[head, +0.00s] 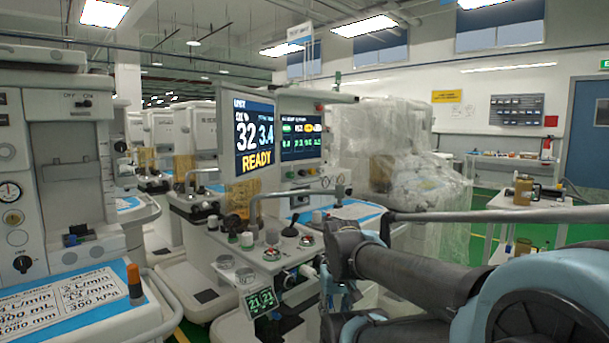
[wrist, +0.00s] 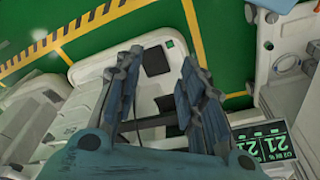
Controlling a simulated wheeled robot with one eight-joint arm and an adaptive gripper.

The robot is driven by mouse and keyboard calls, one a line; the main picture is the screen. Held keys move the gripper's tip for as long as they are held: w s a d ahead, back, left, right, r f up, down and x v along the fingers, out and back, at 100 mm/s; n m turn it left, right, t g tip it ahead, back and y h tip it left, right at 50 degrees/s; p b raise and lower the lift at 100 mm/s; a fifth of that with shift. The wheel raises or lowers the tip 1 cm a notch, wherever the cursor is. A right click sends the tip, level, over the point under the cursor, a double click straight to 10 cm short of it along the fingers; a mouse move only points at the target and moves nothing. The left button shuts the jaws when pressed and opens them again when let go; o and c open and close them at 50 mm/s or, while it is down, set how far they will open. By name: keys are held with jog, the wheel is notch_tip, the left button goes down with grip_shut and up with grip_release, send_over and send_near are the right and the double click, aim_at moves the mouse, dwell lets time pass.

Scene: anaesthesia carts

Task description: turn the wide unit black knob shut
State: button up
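The middle cart (head: 222,240) carries two lit screens and a small green-digit display (head: 262,302). A dark round part (head: 288,281) on its front, beside that display, may be the black knob; it is too small to be sure. Another black knob (head: 22,263) is on the panel of the left cart. My gripper (wrist: 162,60) is open and empty in the wrist view, its two blue-grey fingers apart over a white cart base. The green-digit display (wrist: 264,142) shows upside down at the lower right there. No knob is clear between the fingers.
A plastic-wrapped unit (head: 400,160) stands behind my arm. A white table with equipment (head: 510,212) is at the right. The left cart's worktop (head: 75,312) holds an orange-capped item (head: 134,284). Green floor (wrist: 225,40) with yellow striping is open in the wrist view.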

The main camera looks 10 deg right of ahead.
notch_tip(320, 180, up, 2)
jog(key=r, duration=0.1)
notch_tip(320, 180, up, 39)
jog(key=n+t+y, duration=0.4)
jog(key=n+t, duration=0.2)
jog(key=n, duration=0.2)
send_over(304, 171)
jog(key=s+d, duration=0.6)
jog(key=s, duration=0.6)
jog(key=x, duration=1.8)
jog(key=shift+r, duration=0.1)
jog(key=shift+c, duration=0.5)
jog(key=c, duration=1)
